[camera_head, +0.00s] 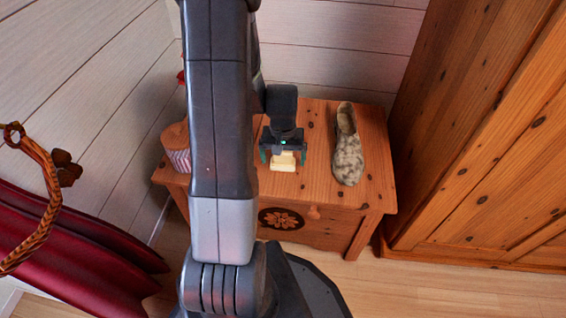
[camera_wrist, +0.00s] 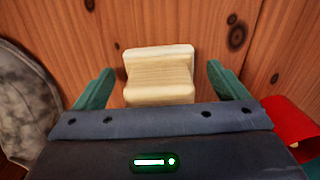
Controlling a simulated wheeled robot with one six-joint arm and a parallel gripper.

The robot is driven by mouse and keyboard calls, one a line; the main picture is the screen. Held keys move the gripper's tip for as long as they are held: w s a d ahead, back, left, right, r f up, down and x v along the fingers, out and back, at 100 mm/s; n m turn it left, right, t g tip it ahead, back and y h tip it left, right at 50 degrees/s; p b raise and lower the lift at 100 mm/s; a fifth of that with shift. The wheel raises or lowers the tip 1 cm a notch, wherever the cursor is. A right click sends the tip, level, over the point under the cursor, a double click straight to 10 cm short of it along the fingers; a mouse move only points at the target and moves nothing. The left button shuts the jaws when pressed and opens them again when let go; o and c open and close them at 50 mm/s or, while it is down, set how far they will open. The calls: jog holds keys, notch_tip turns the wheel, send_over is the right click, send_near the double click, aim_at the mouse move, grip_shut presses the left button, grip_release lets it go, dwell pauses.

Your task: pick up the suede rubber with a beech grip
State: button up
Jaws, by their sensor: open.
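The suede rubber's pale beech block (camera_head: 284,162) lies on the wooden nightstand top (camera_head: 305,118), partly under my gripper. In the wrist view the pale block (camera_wrist: 160,72) sits between the two green fingers, with a gap on each side. My gripper (camera_head: 283,155) is open above and around it, and it also shows in the wrist view (camera_wrist: 158,85). The suede face cannot be seen. The near end of the block is hidden by the gripper body in the wrist view.
A mottled grey slipper (camera_head: 348,158) lies right of the gripper on the same top. A striped container with a wooden lid (camera_head: 176,142) stands at the left, partly behind my arm. A wardrobe (camera_head: 500,150) is at the right, and white plank walls (camera_head: 340,40) are behind.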

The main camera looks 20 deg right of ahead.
jog(key=c, duration=1.1)
notch_tip(320, 180, up, 10)
jog(key=p, duration=0.4)
